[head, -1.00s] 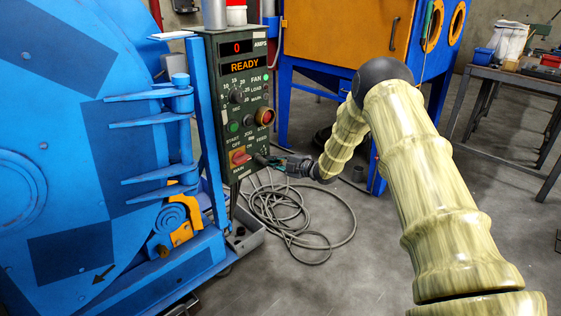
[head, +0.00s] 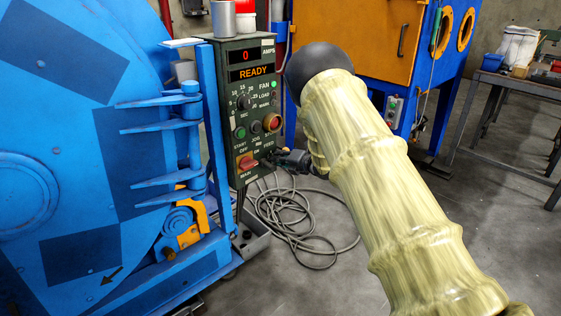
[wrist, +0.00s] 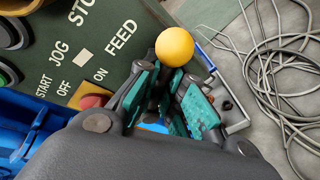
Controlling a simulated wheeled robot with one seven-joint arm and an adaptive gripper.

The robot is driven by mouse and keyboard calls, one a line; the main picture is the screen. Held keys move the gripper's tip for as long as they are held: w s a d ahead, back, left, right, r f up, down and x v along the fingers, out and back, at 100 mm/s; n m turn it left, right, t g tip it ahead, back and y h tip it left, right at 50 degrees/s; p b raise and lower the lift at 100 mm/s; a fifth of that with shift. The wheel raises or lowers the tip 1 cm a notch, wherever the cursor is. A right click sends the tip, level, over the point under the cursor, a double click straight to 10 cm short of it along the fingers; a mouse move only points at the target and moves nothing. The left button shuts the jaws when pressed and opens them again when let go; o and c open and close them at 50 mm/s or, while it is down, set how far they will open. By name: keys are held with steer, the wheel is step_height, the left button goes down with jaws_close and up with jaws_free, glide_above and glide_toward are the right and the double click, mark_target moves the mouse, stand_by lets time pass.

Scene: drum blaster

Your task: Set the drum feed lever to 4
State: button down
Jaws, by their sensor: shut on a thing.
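The drum feed lever shows in the wrist view as a yellow ball knob (wrist: 174,47) beside the FEED label on the green control panel (wrist: 75,30). My gripper (wrist: 172,75) is shut on the lever just below the ball, which stands out past its green-padded fingertips. The lever's shaft is hidden between the fingers. In the head view the panel (head: 239,125) stands upright, and my gripper (head: 281,157) is at its lower right edge. The lever and its scale numbers cannot be made out there.
The blue drum machine (head: 80,130) stands left of the panel. A red main switch (head: 246,161) sits close left of my gripper. Coiled grey cable (head: 290,220) lies on the floor below. An orange and blue cabinet (head: 365,40) stands behind; open floor lies right.

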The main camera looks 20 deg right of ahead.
steer(key=shift+a+r+n, duration=0.1)
steer(key=shift+r+n, duration=0.05)
steer(key=shift+n, duration=0.25)
steer(key=shift+s, duration=0.1)
steer(key=c, duration=1.5)
jaws_free()
steer(key=v, duration=1.2)
steer(key=shift+a, duration=0.2)
